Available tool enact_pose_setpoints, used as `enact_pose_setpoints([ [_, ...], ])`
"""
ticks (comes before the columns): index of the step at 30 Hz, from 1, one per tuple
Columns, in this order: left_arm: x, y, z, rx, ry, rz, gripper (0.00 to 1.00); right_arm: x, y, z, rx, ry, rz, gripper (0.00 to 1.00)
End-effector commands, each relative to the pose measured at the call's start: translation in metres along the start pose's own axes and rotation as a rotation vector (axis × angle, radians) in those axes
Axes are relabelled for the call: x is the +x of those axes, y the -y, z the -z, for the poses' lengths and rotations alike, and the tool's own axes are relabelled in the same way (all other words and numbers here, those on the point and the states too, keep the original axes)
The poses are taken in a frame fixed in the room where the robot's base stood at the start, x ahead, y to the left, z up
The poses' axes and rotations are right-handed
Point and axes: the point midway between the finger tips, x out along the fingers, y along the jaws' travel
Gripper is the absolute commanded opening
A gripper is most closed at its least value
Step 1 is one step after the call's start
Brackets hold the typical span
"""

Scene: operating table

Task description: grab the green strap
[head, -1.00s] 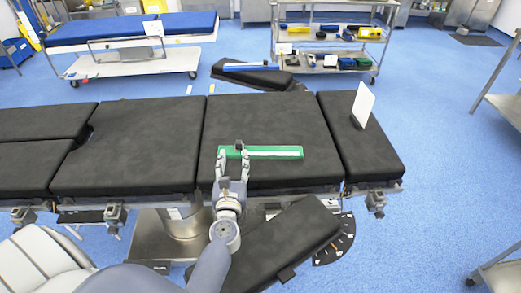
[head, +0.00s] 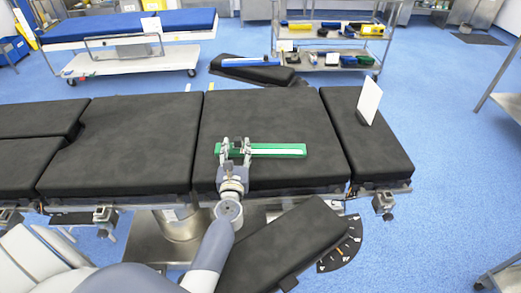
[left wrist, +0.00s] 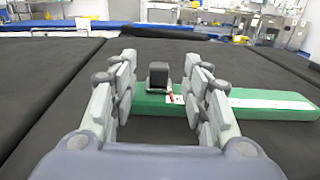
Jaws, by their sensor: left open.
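The green strap (head: 270,151) lies flat on the black operating table pad (head: 300,115). It has a white stripe along it and a small black block (left wrist: 159,76) near its left end. It also shows in the left wrist view (left wrist: 250,105). My left gripper (head: 236,145) is open, with its fingers at the strap's left end. In the left wrist view the fingers (left wrist: 158,85) stand on either side of the black block, with gaps between. Whether the fingertips touch the strap cannot be told. My right gripper is not in view.
A white card (head: 369,98) stands on the table's right section. A blue-topped cart (head: 120,28) and a metal trolley (head: 325,60) stand behind. A black padded board (head: 285,245) sits below the table's front edge. The pad around the strap is clear.

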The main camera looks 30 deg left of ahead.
Motion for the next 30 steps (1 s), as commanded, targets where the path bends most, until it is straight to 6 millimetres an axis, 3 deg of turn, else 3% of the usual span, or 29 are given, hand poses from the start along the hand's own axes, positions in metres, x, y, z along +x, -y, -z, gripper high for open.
enact_pose_setpoints([
  [9, 0.045, 0.0, -0.001, 0.0, 0.002, -0.001, 0.43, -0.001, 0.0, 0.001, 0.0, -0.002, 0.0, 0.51],
  [17, 0.048, -0.001, -0.001, 0.0, 0.001, -0.001, 0.43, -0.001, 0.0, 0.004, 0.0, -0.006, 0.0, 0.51],
  [18, 0.048, -0.001, -0.001, 0.0, 0.001, -0.001, 0.41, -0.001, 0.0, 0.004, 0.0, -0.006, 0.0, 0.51],
  [24, 0.048, -0.001, -0.001, 0.0, 0.001, -0.001, 0.0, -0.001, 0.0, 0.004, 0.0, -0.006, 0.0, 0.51],
  [30, 0.048, -0.001, -0.001, -0.001, 0.002, -0.001, 0.0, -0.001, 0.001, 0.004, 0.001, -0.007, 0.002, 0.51],
])
